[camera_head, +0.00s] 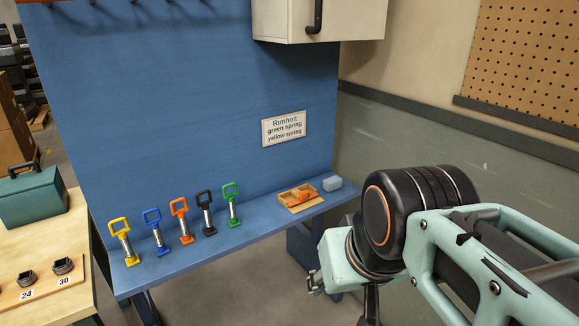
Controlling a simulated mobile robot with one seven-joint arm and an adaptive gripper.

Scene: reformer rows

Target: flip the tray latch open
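A small tan tray (290,205) sits on the blue bench shelf, toward its right end. It has low walls and compartments. An orange piece (306,192) shows at its right side; it is too small to tell whether this is the latch, or how the latch is set. My arm fills the right and lower right of the view, nearer the camera than the tray and to its right. I cannot make out my gripper's fingers.
Several upright spring tools with coloured handles stand left of the tray, the green one (230,203) nearest. A sign (284,128) reads "Rimholt green spring yellow spring". A white cabinet (340,20) hangs above. Shelf front beside the tray is clear.

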